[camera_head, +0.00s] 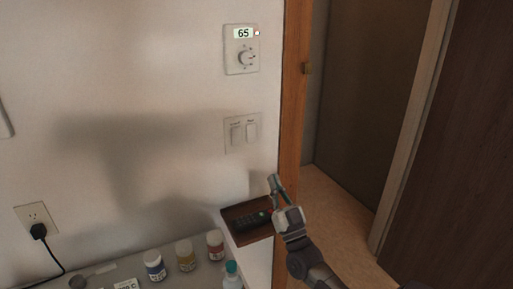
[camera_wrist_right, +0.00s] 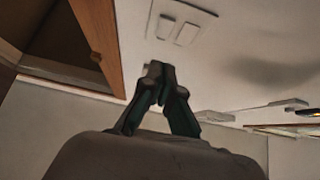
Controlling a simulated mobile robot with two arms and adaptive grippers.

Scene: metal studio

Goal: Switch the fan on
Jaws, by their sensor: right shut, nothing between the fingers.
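A white switch plate with two rocker switches (camera_head: 243,132) is on the wall left of the wooden door frame. Small labels sit above the rockers, too small to read surely. The plate also shows at the top of the right wrist view (camera_wrist_right: 180,27). My right gripper (camera_head: 274,182) is below and right of the plate, apart from it, near the door frame. Its fingertips are together and empty, also seen in the right wrist view (camera_wrist_right: 158,72). My left gripper is not in view. No fan shows in the frames.
A thermostat (camera_head: 241,50) reading 65 is above the switches. A brown tray (camera_head: 232,212) with a dark remote (camera_head: 252,221) lies below, beside my gripper. Several bottles (camera_head: 185,256) stand on the counter. A plugged outlet (camera_head: 37,217) is at left. The wooden door frame (camera_head: 293,90) borders the wall.

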